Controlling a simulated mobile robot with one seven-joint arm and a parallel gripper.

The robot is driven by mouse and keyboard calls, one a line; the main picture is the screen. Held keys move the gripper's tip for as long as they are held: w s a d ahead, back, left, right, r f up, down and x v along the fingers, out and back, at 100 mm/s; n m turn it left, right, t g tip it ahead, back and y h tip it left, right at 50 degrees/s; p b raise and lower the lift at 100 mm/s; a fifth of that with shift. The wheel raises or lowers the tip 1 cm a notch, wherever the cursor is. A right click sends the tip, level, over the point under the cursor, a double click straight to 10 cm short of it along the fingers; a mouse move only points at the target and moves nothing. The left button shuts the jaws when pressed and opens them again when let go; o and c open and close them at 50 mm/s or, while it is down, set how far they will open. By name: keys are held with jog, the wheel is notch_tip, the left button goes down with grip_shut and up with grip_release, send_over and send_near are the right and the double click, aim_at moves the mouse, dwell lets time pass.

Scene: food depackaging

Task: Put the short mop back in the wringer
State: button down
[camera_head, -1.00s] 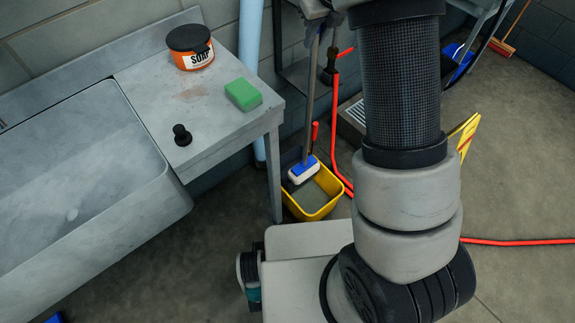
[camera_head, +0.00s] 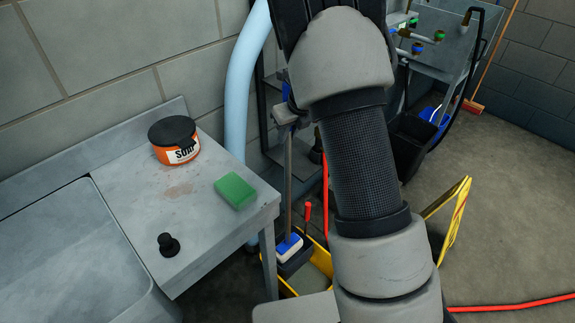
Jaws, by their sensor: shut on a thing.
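The short mop has a grey upright handle (camera_head: 288,185) and a blue and white head (camera_head: 289,247). My gripper (camera_head: 288,115) is at the top of the handle and is shut on it; its fingers are small and partly hidden by my arm. The mop head is low, at the dark wringer (camera_head: 297,264) on the yellow bucket (camera_head: 312,286). A red lever (camera_head: 307,212) rises beside it. I cannot tell whether the head sits in the wringer or just above it. My arm hides the bucket's right side.
A metal sink counter (camera_head: 215,230) stands left of the bucket, with a soap tub (camera_head: 174,140), a green sponge (camera_head: 235,191) and a black stopper (camera_head: 168,245). A pale blue pipe (camera_head: 241,90) runs behind. A yellow floor sign (camera_head: 452,210) and red hose (camera_head: 510,303) are right.

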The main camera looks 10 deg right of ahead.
aim_at(290, 152)
notch_tip(290, 152, down, 8)
jog(key=shift+f+b, duration=0.15)
jog(key=shift+b, duration=0.85)
jog(key=shift+f, duration=0.1)
jog(key=c, duration=1.6)
grip_release()
jog(key=shift+f, duration=0.1)
